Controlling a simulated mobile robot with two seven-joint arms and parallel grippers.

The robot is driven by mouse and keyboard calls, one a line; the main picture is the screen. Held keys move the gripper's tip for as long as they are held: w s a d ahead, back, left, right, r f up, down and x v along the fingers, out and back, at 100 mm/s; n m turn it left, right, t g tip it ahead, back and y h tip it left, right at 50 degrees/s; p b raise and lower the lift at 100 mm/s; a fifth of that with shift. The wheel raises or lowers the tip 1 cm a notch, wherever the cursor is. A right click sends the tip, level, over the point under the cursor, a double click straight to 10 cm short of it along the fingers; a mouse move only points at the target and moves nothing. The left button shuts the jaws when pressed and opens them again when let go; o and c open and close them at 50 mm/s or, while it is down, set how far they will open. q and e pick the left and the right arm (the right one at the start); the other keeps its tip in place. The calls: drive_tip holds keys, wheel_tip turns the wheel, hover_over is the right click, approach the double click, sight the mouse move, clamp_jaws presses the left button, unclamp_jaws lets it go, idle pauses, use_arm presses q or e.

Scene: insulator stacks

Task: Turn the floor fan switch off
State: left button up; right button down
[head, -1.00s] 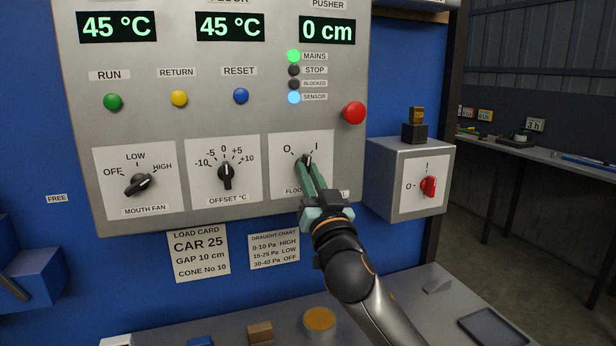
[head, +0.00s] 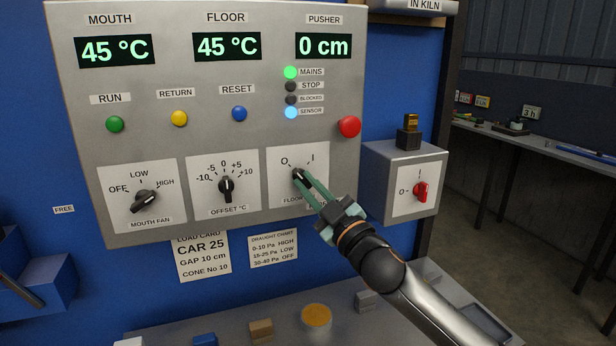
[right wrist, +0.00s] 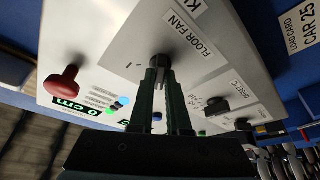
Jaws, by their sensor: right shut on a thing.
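The floor fan switch (head: 297,173) is a black rotary knob on a white plate, at the lower right of the grey control panel (head: 240,140). Its plate carries O at upper left and I at upper right. The knob's pale pointer mark leans up and left, toward O. My right gripper (head: 304,181) is shut on the knob with its green fingers, reaching in from the lower right. In the right wrist view the knob (right wrist: 160,62) sits at the fingertips, beside the FLOOR FAN label (right wrist: 189,44). My left gripper is not in view.
The offset knob (head: 226,186) and mouth fan knob (head: 145,200) are left of the switch. A red button (head: 349,126) is above right. A grey box (head: 391,160) with a red switch (head: 420,191) stands close right. Blocks lie on the ledge below.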

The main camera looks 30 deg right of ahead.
drive_tip(key=shift+n, duration=0.4)
drive_tip(key=shift+y, duration=0.4)
drive_tip(key=c, duration=0.9)
unclamp_jaws()
drive_tip(key=shift+s+f, duration=0.3)
drive_tip(key=shift+s, duration=0.2)
drive_tip(key=shift+r+b+v, duration=0.15)
drive_tip(key=shift+b+v, duration=0.45)
drive_tip(key=shift+v, duration=2.25)
drive_tip(key=shift+r+b+v, duration=0.1)
drive_tip(key=shift+b+v, duration=0.5)
drive_tip(key=shift+v, duration=2.25)
